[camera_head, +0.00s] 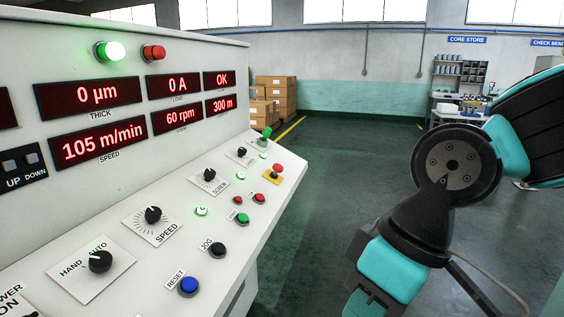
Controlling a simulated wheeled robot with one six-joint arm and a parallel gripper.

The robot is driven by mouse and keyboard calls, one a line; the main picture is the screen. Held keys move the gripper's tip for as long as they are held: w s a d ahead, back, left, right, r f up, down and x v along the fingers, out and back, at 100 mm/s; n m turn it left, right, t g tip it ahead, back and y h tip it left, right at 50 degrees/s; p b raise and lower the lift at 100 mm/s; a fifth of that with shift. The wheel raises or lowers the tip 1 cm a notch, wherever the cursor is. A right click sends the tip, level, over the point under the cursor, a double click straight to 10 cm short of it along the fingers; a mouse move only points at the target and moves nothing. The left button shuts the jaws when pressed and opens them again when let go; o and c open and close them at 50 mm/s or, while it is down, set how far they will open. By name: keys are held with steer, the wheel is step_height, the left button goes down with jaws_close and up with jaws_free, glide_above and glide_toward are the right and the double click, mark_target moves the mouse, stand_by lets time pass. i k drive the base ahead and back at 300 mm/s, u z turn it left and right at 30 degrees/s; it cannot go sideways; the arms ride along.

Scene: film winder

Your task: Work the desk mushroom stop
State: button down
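The desk mushroom stop (278,168) is a small red mushroom-headed button on a yellow plate (272,177). It sits near the far right edge of the sloping white control desk (230,245). My arm comes in from the right and reaches down over the floor, clear of the desk. The teal lower end of my arm, toward my gripper (366,303), is cut off by the bottom edge, to the right of and nearer than the stop. I cannot see the fingertips or whether they hold anything. The space around the stop is uncovered.
Red and green buttons (243,218), a blue RESET button (188,286), a black JOG button (218,250) and rotary knobs crowd the desk. A green-tipped lever (265,135) stands beyond the stop. The upright panel has lit red displays (98,144). Floor right of the desk is open.

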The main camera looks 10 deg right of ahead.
mark_target(277, 167)
steer(key=z, duration=0.5)
steer(key=i, duration=1.25)
steer(key=u, duration=0.65)
